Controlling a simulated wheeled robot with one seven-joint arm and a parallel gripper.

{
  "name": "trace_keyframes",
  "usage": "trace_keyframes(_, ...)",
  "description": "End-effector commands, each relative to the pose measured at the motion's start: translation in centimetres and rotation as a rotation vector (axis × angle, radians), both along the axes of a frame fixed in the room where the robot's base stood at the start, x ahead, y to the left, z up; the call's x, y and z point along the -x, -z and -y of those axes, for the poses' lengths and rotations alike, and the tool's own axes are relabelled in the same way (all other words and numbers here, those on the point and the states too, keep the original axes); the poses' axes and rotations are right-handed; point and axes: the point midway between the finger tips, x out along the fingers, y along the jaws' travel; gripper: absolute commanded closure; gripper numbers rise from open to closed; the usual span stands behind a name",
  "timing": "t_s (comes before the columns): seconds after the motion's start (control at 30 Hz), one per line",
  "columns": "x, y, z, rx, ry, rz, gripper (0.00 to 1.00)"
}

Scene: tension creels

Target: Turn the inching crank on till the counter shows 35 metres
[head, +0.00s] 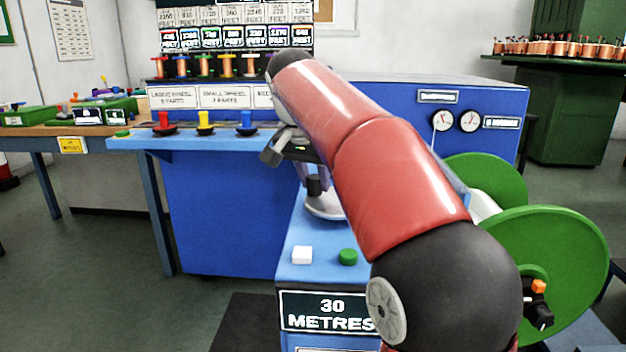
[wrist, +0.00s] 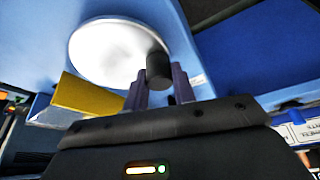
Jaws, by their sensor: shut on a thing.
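The counter (head: 325,312) on the front of the blue stand reads 30 METRES. The inching crank is a pale disc (head: 325,208) with a black upright knob (head: 315,187), on top of the stand and partly hidden behind my arm. In the wrist view the disc (wrist: 105,50) is large and white, with the black knob (wrist: 158,70) near its edge. My gripper (wrist: 158,92) is shut on the knob, one finger on each side. In the head view my gripper (head: 311,176) is mostly hidden by my arm.
A white button (head: 302,254) and a green button (head: 348,257) sit on the stand in front of the crank. A green-flanged reel (head: 560,262) stands at the right.

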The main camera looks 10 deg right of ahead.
Motion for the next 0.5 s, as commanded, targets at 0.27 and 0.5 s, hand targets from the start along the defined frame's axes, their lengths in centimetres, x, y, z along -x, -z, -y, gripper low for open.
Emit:
trace_keyframes(0.27, -1.0, 0.1, 0.7, 0.0, 0.258, 0.0, 0.97)
trace_keyframes(0.5, -1.4, 0.0, 1.5, -0.001, 0.453, 0.001, 0.97)
